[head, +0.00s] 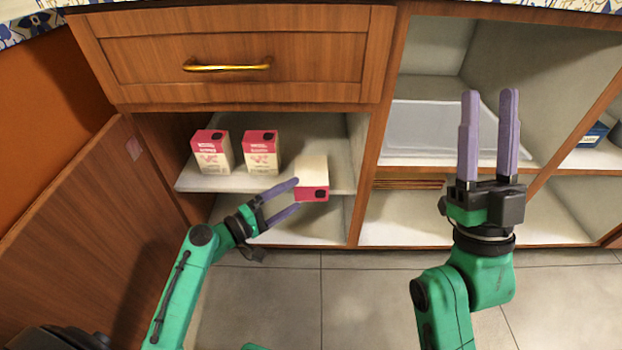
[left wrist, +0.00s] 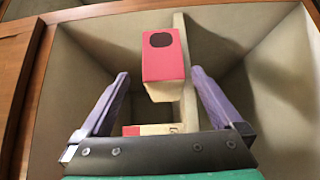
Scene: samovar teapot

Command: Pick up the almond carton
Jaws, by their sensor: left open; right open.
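A white carton with a red end (head: 312,175) lies on its side at the right of the left cabinet's shelf, its red end facing out at the front edge. Two similar red-topped cartons stand upright to its left, one at far left (head: 211,152) and one in the middle (head: 262,152). The print is too small to read. My left gripper (head: 297,194) is open just in front of the lying carton. In the left wrist view, the carton's red end (left wrist: 163,60) is ahead, between the line of both fingers and apart from them. My right gripper (head: 490,95) is open, empty and raised.
The shelf (head: 235,182) sits below a closed drawer (head: 225,67). An open door (head: 95,215) stands at the left. A divider separates it from the right cabinet, which holds a clear bin (head: 425,130). The tiled floor in front is free.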

